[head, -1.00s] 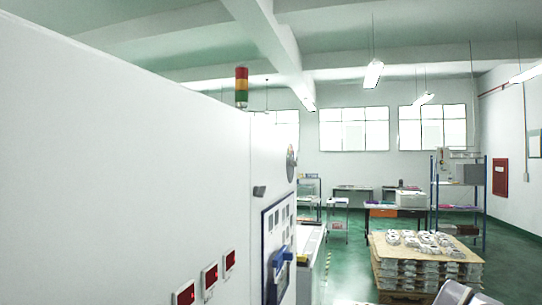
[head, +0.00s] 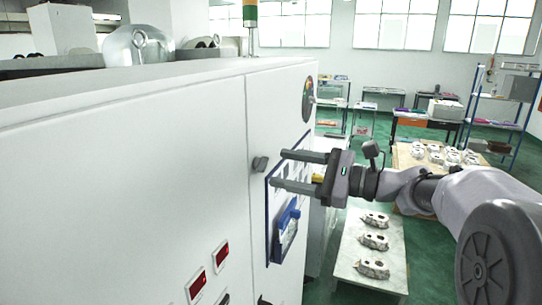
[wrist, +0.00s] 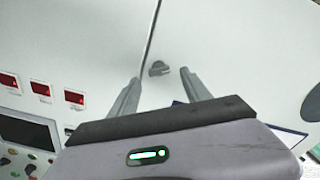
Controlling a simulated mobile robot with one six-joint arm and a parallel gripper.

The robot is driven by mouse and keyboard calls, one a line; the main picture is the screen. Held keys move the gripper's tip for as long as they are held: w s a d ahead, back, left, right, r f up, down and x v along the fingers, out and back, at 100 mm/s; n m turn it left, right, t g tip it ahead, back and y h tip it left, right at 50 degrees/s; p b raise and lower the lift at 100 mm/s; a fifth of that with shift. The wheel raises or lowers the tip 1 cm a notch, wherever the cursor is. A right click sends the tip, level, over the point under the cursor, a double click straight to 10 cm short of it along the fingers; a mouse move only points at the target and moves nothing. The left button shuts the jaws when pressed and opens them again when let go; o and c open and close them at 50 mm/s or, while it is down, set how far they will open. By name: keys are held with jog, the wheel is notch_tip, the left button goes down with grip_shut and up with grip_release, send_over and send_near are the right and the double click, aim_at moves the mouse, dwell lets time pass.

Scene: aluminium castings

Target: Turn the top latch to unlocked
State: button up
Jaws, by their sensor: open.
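The top latch (head: 260,163) is a small dark grey knob on the white cabinet front, beside the vertical door seam. It also shows in the wrist view (wrist: 159,68), roughly horizontal with a slight tilt, in the gap between the fingertips. My gripper (head: 278,168) is open and empty, its two long grey fingers pointing at the cabinet close to the latch. The fingers look apart from the latch, one on either side of it in the wrist view (wrist: 160,77). Another dark fitting (head: 264,300) shows low on the seam, cut by the frame edge.
A blue document holder (head: 287,222) hangs on the door below my gripper. Red displays (head: 222,252) sit left of the seam. A table with several castings (head: 345,262) stands right of the cabinet, below my arm. A signal tower (head: 250,14) rises behind the cabinet top.

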aim_at(266, 165)
jog(key=x, duration=0.3)
jog(key=shift+s+a+r+p, duration=0.15)
jog(key=shift+s+p, duration=0.05)
jog(key=shift+p, duration=0.1)
jog(key=shift+w+a, duration=0.15)
jog(key=shift+a, duration=0.15)
jog(key=shift+w, duration=0.2)
jog(key=shift+a, duration=0.1)
jog(key=shift+c, duration=0.3)
